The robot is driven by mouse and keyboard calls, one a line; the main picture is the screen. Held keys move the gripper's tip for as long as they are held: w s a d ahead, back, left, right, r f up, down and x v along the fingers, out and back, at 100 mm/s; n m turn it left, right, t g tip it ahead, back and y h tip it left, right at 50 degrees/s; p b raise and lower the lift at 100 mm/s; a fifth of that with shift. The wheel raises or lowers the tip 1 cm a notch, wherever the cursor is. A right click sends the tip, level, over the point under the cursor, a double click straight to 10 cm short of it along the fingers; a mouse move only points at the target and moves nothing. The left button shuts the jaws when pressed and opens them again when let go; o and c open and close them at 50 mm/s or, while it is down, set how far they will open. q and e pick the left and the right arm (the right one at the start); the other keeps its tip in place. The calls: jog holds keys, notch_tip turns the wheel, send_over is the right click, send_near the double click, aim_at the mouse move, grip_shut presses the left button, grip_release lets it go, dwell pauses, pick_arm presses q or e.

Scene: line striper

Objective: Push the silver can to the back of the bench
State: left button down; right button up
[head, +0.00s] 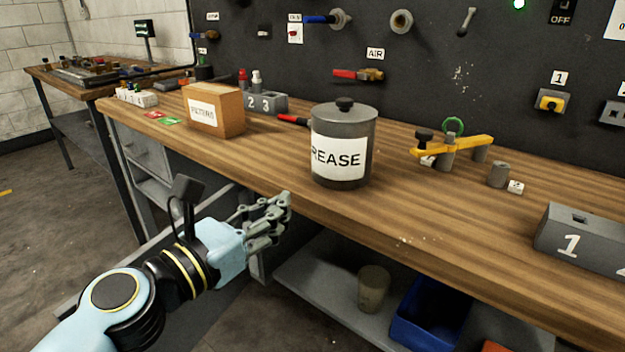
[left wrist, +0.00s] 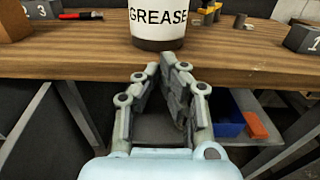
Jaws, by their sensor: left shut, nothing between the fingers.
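The silver can (head: 343,145) is a grey lidded pot with a black knob and a white GREASE label. It stands upright on the wooden bench (head: 400,215), close to the front edge. It also shows in the left wrist view (left wrist: 158,22), cut off at the top. My left gripper (head: 284,205) is shut and empty, in front of the bench's front edge, to the left of the can and apart from it. In the left wrist view the fingertips (left wrist: 160,72) point toward the can across a gap. My right gripper is not in view.
Behind the can lie a red-handled tool (head: 293,120) and a numbered grey block (head: 263,102). A cardboard box (head: 213,110) stands to the left. A yellow clamp (head: 455,147) and a grey block (head: 585,240) are to the right. A dark tool panel (head: 430,80) rises behind the bench.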

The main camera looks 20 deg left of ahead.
aim_at(328, 174)
pick_arm(q)
jog(key=x, duration=1)
jog(key=shift+w+d, duration=0.1)
jog(key=shift+w, duration=0.1)
jog(key=shift+x, duration=2)
